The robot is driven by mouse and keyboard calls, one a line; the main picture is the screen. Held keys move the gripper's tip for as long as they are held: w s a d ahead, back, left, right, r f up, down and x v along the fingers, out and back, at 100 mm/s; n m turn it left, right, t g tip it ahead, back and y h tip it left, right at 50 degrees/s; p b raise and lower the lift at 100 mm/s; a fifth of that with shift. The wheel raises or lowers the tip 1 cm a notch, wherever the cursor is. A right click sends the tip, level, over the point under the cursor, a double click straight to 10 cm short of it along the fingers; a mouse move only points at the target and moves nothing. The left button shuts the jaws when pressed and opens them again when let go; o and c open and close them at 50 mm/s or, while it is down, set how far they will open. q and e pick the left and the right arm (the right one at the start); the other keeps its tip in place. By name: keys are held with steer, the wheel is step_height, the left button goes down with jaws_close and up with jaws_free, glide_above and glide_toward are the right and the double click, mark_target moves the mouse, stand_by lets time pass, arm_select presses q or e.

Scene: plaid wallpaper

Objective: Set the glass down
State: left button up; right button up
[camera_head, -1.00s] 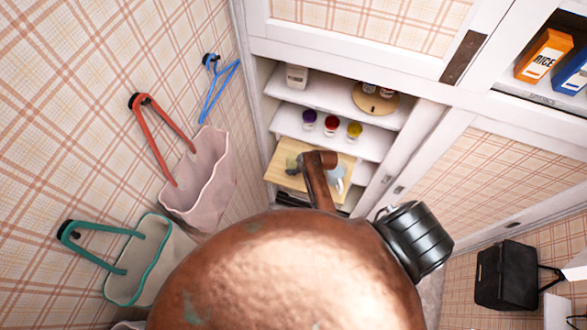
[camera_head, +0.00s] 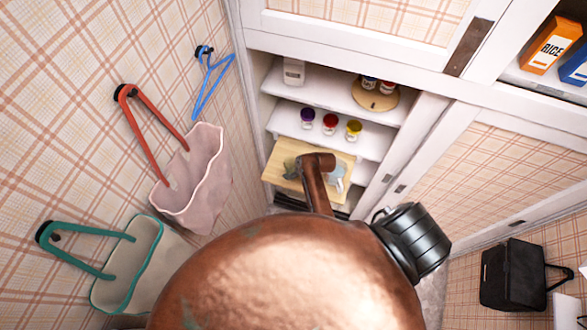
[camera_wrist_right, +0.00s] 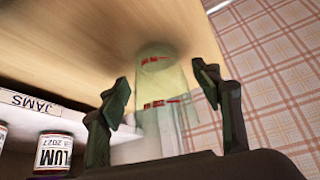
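The glass (camera_wrist_right: 163,85) is clear with a pale greenish tint and red marks, in the right wrist view. Its far end meets the wooden board (camera_wrist_right: 70,40), with a dark shadow around it. My right gripper (camera_wrist_right: 165,92) has one dark finger on each side of the glass, spread wider than it, with gaps visible. In the head view the wooden board (camera_head: 325,200) sits low in the cupboard; my copper wrist (camera_head: 316,162) is over it and partly hides what is there. A greenish shape and a pale bluish one show small beside the wrist. My left gripper is not in view.
A shelf (camera_head: 365,140) above the board holds purple, red and yellow jars. Jars labelled plum (camera_wrist_right: 53,152) show close to the gripper in the wrist view. A pink bag (camera_head: 195,180) and a cream bag (camera_head: 135,265) hang on the left wall. My copper body hides the bottom middle.

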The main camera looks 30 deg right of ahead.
steer(key=shift+s+r, duration=0.1)
steer(key=shift+r, duration=0.3)
steer(key=v, duration=1.1)
steer(key=shift+s+r, duration=0.15)
steer(key=shift+r, duration=0.1)
